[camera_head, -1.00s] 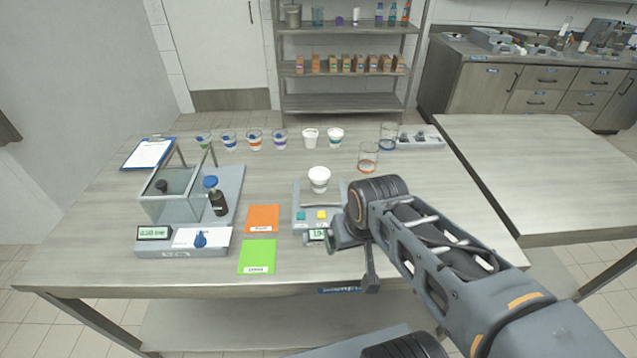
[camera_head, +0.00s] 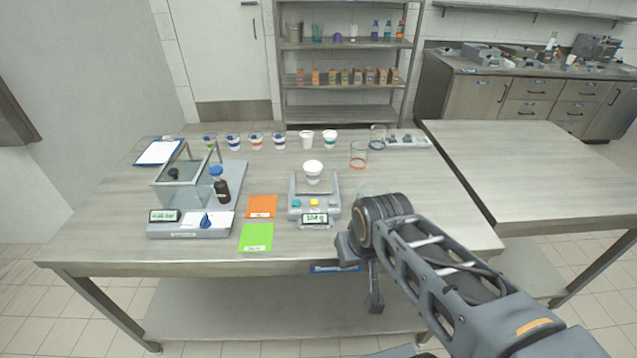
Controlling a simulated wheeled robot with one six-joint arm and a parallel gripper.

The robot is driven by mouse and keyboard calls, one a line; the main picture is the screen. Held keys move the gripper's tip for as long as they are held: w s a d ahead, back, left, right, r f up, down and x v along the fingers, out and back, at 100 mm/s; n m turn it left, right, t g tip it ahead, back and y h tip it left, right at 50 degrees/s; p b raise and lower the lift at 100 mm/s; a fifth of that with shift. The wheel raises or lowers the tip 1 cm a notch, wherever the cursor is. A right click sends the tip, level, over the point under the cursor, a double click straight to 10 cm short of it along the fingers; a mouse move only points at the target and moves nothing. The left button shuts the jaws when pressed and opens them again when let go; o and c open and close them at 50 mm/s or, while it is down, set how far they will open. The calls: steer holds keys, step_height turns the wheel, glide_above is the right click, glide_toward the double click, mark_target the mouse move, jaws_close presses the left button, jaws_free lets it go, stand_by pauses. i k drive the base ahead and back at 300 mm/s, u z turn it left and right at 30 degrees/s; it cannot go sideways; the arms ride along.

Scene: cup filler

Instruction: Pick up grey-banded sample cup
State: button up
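A white cup (camera_head: 313,172) stands upright on the middle balance (camera_head: 299,208). Another white cup (camera_head: 307,139) stands in the back row, left of a teal-banded cup (camera_head: 330,139). Neither white cup shows a coloured band, and I cannot tell which has the grey one. My gripper (camera_head: 366,272) is at the front edge of the table, right of and nearer than the balance, and apart from all cups. One finger hangs down; the rest is hidden by my wrist, so its opening is unclear.
Green, blue, orange and purple-banded cups (camera_head: 256,140) line the back left. Glass beakers (camera_head: 359,153) stand right of the row. A glass-walled balance (camera_head: 186,185) with a dark bottle (camera_head: 221,188) is at left. Orange (camera_head: 262,206) and green (camera_head: 257,237) cards lie between the balances.

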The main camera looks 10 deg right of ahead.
mark_target(313, 169)
steer(key=u, duration=0.6)
steer(key=k, duration=0.1)
steer(key=u, duration=2.85)
steer(key=k, duration=0.65)
steer(key=z, duration=1.4)
steer(key=i, duration=0.5)
